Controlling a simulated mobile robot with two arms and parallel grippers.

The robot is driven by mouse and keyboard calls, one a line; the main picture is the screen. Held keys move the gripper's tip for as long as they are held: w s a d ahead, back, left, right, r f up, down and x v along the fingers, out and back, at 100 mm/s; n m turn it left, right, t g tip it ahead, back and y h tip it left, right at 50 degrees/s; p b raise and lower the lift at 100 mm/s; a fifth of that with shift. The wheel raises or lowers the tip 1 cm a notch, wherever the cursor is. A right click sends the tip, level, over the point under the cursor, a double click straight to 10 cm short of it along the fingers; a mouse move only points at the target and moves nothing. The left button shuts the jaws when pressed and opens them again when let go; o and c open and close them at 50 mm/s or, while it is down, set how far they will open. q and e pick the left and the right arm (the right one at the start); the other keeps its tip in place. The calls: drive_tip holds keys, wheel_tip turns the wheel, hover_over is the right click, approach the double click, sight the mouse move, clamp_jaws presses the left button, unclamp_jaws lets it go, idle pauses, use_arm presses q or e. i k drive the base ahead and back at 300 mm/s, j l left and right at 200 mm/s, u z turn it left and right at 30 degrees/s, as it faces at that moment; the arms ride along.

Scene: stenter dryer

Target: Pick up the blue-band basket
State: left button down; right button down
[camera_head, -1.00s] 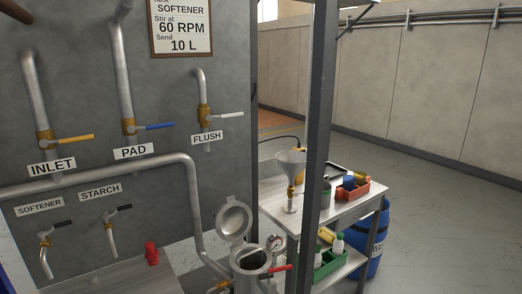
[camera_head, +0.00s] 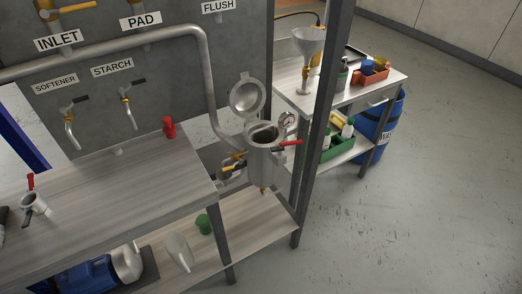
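I cannot make out a blue-band basket in the head view. A grey metal strainer pot (camera_head: 264,160) stands at the bench's right end with its round lid (camera_head: 249,95) swung open. The inside of the pot is dark, and I cannot tell what is in it. Neither of my grippers is in view.
A blue drum (camera_head: 380,118) stands behind. Floor right is clear.

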sight(262, 135)
drive_tip(key=i+u, duration=0.1)
drive_tip(key=i, duration=0.9)
drive_tip(key=k+j, duration=0.2)
drive_tip(key=k+j+u, duration=0.1)
drive_tip(key=j, duration=0.35)
drive_tip(key=k+j, duration=0.3)
drive_tip(key=k+j+u, duration=0.1)
drive_tip(key=j, duration=0.25)
drive_tip(key=k+j, duration=0.25)
drive_tip(key=j, duration=0.15)
drive_tip(key=l+u, duration=0.05)
